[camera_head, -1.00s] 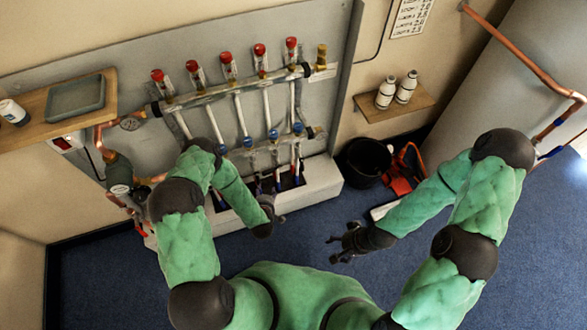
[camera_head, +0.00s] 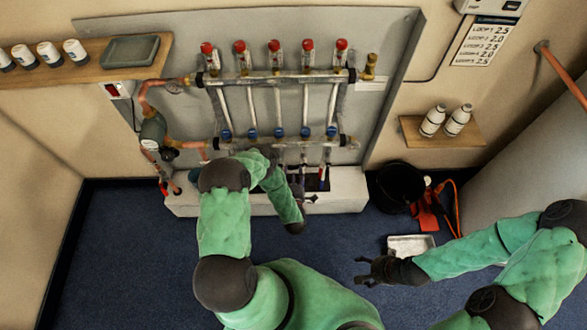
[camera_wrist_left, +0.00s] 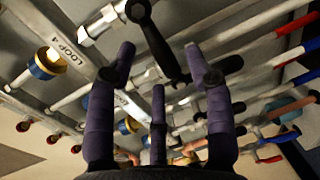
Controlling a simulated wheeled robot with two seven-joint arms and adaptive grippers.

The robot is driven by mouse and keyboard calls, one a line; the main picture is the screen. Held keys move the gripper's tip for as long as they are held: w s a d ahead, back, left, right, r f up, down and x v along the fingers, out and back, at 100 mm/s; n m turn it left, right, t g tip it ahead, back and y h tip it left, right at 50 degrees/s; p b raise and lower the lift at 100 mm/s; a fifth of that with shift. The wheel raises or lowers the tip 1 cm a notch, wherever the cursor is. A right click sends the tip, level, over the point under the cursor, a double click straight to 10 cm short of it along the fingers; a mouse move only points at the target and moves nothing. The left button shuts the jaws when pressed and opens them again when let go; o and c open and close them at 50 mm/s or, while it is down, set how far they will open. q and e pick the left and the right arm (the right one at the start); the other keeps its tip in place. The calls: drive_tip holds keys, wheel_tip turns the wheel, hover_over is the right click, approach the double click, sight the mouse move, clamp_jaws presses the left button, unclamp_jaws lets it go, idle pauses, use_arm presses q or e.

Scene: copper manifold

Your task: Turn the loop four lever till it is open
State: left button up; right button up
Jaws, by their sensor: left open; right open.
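In the left wrist view a black lever (camera_wrist_left: 158,45) runs down from its round pivot on a silver valve. The pipe on this valve leads back to a blue-ringed fitting by the LOOP-4 label (camera_wrist_left: 68,52). My left gripper (camera_wrist_left: 160,82) is open, with its purple fingers spread around the lever's free end; I cannot tell whether they touch it. In the head view my left gripper (camera_head: 306,203) is low in front of the manifold (camera_head: 275,80), and the levers there are mostly hidden. My right gripper (camera_head: 363,271) is open and empty above the floor, right of centre.
A black bucket (camera_head: 400,186), a red-orange tool (camera_head: 428,212) and a pale tray (camera_head: 411,246) are on the floor at right. A shelf (camera_head: 440,131) holds two white bottles. Other pipes and levers (camera_wrist_left: 270,160) crowd around the left gripper. The blue floor at left is clear.

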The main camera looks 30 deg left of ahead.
sight(293, 168)
use_arm(q)
drive_tip(key=shift+b+x, duration=0.35)
drive_tip(key=shift+x, duration=1.4)
clamp_jaws()
